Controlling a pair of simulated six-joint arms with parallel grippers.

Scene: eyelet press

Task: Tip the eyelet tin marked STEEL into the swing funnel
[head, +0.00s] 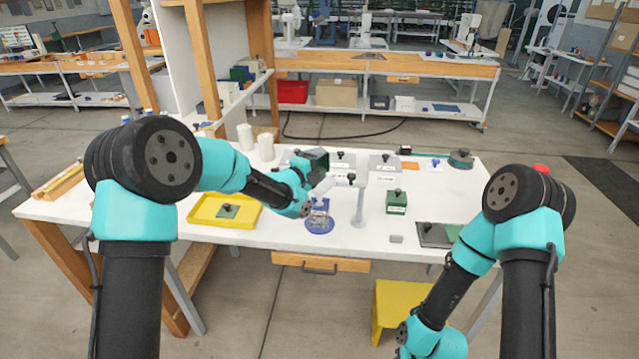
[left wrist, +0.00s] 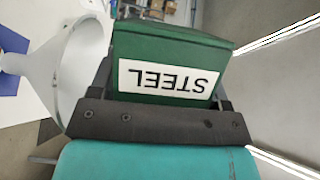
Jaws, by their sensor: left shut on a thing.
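The green tin marked STEEL (left wrist: 172,50) is held between the fingers of my left gripper (head: 306,172). Its white label reads upside down in the left wrist view. In the head view the dark green tin (head: 318,158) is up above the table, beside and a little above the white swing funnel (head: 322,186). The funnel (left wrist: 85,65) is just left of the tin in the left wrist view, its wide mouth close to the tin. The tin's inside is hidden. My right arm hangs down at the lower right; its gripper is out of the picture.
A white post (head: 358,208) stands right of the funnel. A blue round base (head: 320,239) is below it. Another green tin (head: 396,203) stands to the right. A yellow tray (head: 202,213) holds a green knobbed piece (head: 228,211). White cylinders (head: 265,147) stand at the back left.

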